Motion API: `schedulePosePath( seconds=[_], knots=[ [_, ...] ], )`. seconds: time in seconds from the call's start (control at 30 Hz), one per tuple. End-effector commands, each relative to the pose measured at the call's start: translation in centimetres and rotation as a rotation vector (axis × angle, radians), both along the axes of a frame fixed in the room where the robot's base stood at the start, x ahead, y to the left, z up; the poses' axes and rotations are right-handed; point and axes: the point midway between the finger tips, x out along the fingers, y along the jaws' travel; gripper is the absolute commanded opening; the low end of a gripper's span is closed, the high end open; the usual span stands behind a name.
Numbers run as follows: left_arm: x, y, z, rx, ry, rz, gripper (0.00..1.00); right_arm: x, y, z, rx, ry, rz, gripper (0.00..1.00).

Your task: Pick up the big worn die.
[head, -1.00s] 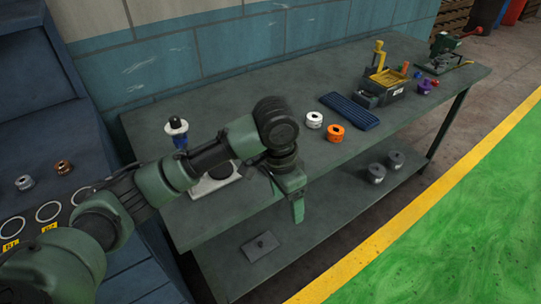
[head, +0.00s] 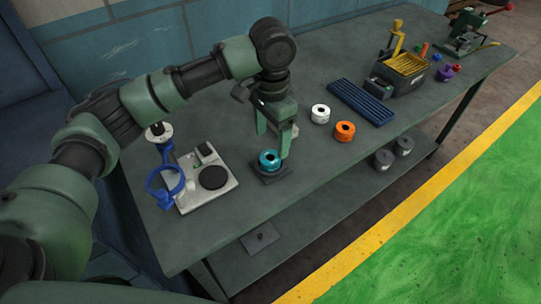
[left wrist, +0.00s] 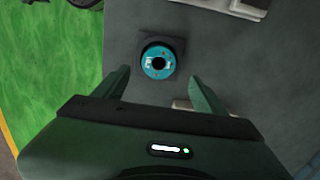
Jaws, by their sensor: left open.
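A teal ring-shaped die (head: 269,160) sits on a dark square pad (head: 272,177) on the bench; it is also in the left wrist view (left wrist: 158,62). A white ring (head: 320,114) and an orange ring (head: 344,131) stand farther right on the bench. I cannot tell from a label which is the big worn die. My left gripper (head: 274,142) is open and empty, pointing down above the teal die. In the left wrist view the die lies between and just beyond the fingertips (left wrist: 158,82).
A pale scale-like device (head: 207,178) with a dark round plate and a blue ring holder (head: 165,188) stand to the left. A blue ribbed mat (head: 361,101), a grey box with a yellow top (head: 401,72) and a green press (head: 467,30) are farther right. Bench between pad and front edge is clear.

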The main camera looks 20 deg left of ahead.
Motion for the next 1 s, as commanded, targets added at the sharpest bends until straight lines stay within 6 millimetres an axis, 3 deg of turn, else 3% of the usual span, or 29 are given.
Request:
schedulePosePath(
  seconds=[0.1,0.2,0.4,0.53,0.67,0.9,0.93,1.0],
  knots=[
    [-0.3,0.1,-1.3,0.003,0.002,0.000,0.72,-2.4,-0.3,0.2,-0.004,0.034,0.000,0.43],
    [-0.7,0.2,-2.9,0.002,0.002,0.000,0.72,-3.0,-0.4,0.5,-0.007,0.042,0.001,0.43],
    [-0.7,0.1,-5.2,0.000,0.000,0.000,0.72,-1.4,-0.4,0.7,-0.006,0.021,0.001,0.43],
    [-0.7,0.1,-5.5,-0.001,-0.002,-0.001,0.72,-0.1,-0.3,0.8,-0.003,-0.001,0.001,0.43],
    [-0.7,0.1,-5.5,-0.001,-0.002,-0.001,0.72,0.1,-0.3,0.8,-0.004,-0.002,0.001,0.43],
    [-0.7,0.1,-5.4,0.000,-0.002,0.000,0.05,-0.7,-0.4,0.8,-0.004,0.009,0.001,0.43],
    [-0.7,0.1,-5.4,0.000,-0.002,0.000,0.00,-0.8,-0.4,0.8,-0.005,0.011,0.001,0.43],
    [-0.7,0.1,-5.4,0.000,-0.002,0.000,0.00,-1.1,-0.4,0.7,-0.004,0.014,0.001,0.43]
  ],
)
